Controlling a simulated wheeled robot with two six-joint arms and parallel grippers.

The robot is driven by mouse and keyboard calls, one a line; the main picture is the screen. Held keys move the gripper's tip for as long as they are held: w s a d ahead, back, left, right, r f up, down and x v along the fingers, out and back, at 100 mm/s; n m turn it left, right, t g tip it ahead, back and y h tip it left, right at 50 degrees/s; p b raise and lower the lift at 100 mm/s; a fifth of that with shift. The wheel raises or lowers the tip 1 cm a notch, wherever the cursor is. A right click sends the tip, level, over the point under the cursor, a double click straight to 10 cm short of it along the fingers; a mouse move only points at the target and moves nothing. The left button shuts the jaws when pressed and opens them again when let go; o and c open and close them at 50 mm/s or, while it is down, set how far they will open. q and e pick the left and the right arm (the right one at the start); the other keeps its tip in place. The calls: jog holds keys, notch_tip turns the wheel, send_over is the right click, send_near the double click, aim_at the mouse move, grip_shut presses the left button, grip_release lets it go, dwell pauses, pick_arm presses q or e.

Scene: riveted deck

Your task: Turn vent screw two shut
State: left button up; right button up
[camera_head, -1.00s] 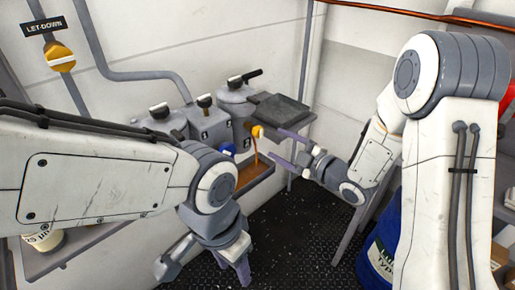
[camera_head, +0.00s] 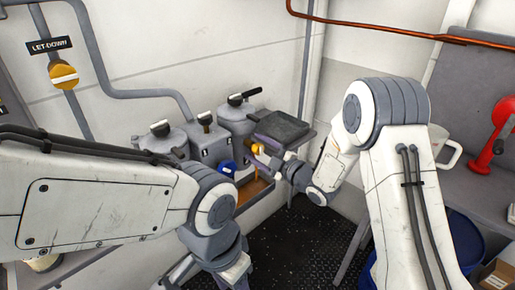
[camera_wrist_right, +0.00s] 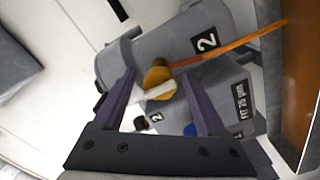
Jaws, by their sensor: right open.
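A yellow vent screw with a pale bar across its face (camera_wrist_right: 158,82) sits on the grey housing labelled 2 (camera_wrist_right: 185,40). It also shows small in the head view (camera_head: 257,148), partly hidden by my gripper. An orange strip, perhaps a stream of liquid (camera_wrist_right: 225,50), runs from it towards a brown tray (camera_wrist_right: 302,75). My right gripper (camera_wrist_right: 160,92) is open, with one finger on each side of the screw; I cannot tell whether they touch it. My left gripper (camera_head: 232,280) is at the bottom edge of the head view, mostly cut off.
Grey lidded units with black handles (camera_head: 235,115) stand along the wall beside a dark flat plate (camera_head: 278,126). A blue knob (camera_head: 227,169) is close left of the screw. A yellow LET-DOWN valve (camera_head: 63,75) is on the wall. A red device (camera_head: 490,140) stands at right.

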jog(key=shift+c, duration=0.3)
grip_shut()
jog(key=shift+m, duration=0.3)
jog(key=m, duration=0.2)
jog(key=shift+m, duration=0.4)
jog(key=m, duration=0.4)
jog(key=shift+w+m, duration=0.1)
jog(key=shift+m, duration=0.2)
jog(key=m+p, duration=0.1)
jog(key=m, duration=0.4)
jog(key=shift+d, duration=0.1)
jog(key=shift+m+p, duration=0.8)
jog(key=shift+m, duration=1.6)
